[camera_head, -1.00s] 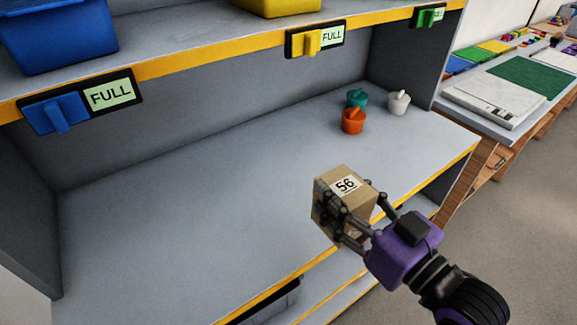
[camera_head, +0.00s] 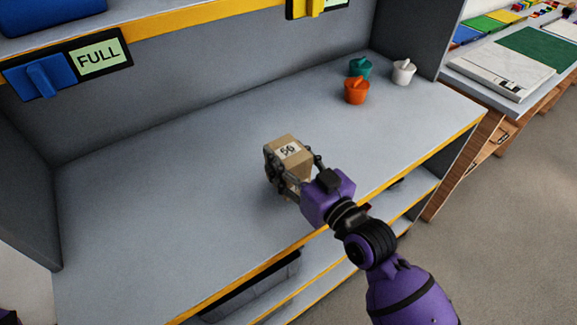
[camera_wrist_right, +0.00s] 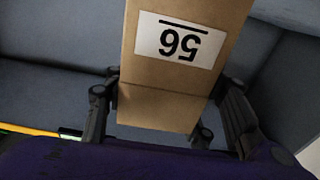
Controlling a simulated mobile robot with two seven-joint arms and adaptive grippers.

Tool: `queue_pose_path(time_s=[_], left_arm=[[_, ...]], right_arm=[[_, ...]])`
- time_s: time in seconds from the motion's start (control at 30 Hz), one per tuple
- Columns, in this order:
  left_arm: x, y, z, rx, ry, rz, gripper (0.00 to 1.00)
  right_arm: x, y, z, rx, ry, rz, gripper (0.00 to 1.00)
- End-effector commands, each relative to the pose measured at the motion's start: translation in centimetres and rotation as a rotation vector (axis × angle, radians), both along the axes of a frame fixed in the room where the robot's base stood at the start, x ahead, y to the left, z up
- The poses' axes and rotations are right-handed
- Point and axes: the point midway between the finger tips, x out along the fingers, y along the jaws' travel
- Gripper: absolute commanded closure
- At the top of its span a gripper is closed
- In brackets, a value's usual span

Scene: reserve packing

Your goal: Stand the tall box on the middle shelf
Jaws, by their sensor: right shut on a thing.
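The tall box (camera_head: 289,151) is tan cardboard with a white label reading 56. My right gripper (camera_head: 294,172) is shut on it, with a finger on either side. In the head view the box is over the grey middle shelf (camera_head: 165,205), near the middle of its depth. It looks upright; whether its base touches the shelf is hidden by the gripper. In the right wrist view the box (camera_wrist_right: 165,105) sits between the fingers (camera_wrist_right: 165,115), its label upside down.
Orange (camera_head: 356,91), teal (camera_head: 360,68) and white (camera_head: 403,72) small pots stand at the shelf's back right. The upper shelf carries a blue holder with a FULL sign (camera_head: 98,57). The shelf's left part is clear. A lower shelf (camera_head: 315,270) runs below.

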Motion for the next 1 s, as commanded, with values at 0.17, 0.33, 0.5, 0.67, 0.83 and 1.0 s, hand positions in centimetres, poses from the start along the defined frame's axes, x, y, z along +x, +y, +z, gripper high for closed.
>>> queue_pose_path(time_s=[0.17, 0.33, 0.5, 0.67, 0.83, 1.0], left_arm=[[-0.3, 0.0, -0.4, 0.002, 0.004, 0.0, 0.6], [0.2, 0.2, -0.1, 0.004, -0.007, 0.001, 0.6], [0.4, 0.3, -0.1, 0.004, -0.01, 0.002, 0.6], [0.4, 0.3, -0.1, 0.004, -0.01, 0.005, 0.6], [0.4, 0.2, -0.1, 0.002, -0.01, 0.006, 0.6], [0.4, 0.2, -0.1, 0.003, -0.01, 0.005, 0.6]], right_arm=[[0.0, 0.0, -2.9, -0.001, 0.005, 0.001, 0.79], [0.0, 0.0, -3.0, 0.0, -0.001, 0.0, 0.79], [0.0, 0.0, -3.2, 0.001, -0.001, 0.0, 0.79], [0.0, 0.0, -3.4, 0.0, 0.001, 0.0, 0.39], [0.0, 0.0, -3.4, -0.001, 0.001, 0.0, 0.3], [0.0, 0.0, -3.4, -0.001, 0.001, 0.0, 0.3]])
